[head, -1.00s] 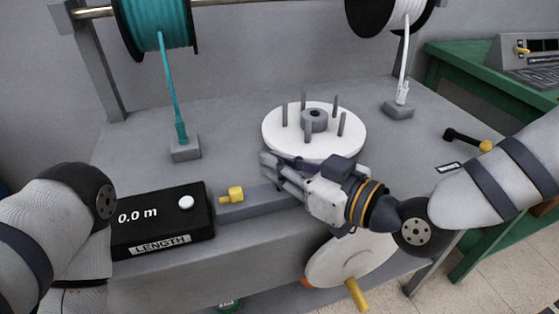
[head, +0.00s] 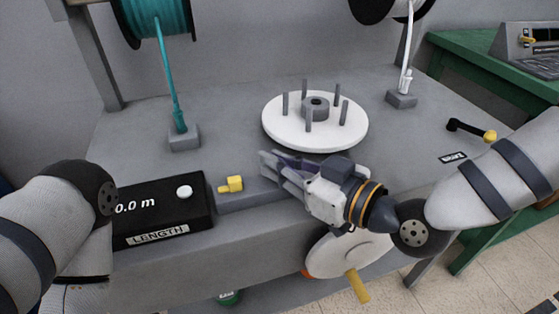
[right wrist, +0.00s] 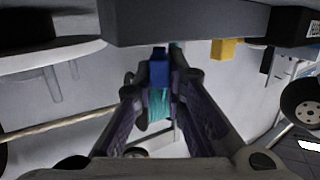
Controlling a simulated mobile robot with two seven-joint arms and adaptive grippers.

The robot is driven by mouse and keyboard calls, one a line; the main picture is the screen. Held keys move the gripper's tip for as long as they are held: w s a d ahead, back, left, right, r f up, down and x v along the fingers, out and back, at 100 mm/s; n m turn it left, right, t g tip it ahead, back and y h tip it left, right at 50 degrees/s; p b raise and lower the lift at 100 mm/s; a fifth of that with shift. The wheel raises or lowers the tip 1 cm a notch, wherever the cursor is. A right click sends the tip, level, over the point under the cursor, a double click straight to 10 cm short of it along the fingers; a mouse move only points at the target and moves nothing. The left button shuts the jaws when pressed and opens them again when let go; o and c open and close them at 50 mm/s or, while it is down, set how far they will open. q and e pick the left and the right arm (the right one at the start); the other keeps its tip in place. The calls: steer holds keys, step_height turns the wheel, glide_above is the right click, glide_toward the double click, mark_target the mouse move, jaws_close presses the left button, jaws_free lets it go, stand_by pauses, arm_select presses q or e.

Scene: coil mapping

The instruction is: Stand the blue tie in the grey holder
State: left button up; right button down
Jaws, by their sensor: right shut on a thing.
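My right gripper (head: 270,164) is in front of the white disc and over the grey bar on the bench. Its fingers are shut on the blue tie, which shows as a small blue block between the fingertips in the right wrist view (right wrist: 159,68). In the head view the fingers hide the tie. A long grey bar (head: 247,196) lies below the gripper; I cannot tell whether it is the grey holder. Small grey blocks at the teal (head: 184,139) and white (head: 401,101) cable ends are other grey parts. My left gripper is out of view.
A white disc with several grey pegs (head: 285,133) stands behind the gripper. A black length box (head: 160,212) and a yellow piece (head: 231,184) are to its left. A white crank wheel (head: 335,262) hangs at the bench front.

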steer(key=shift+f, duration=0.65)
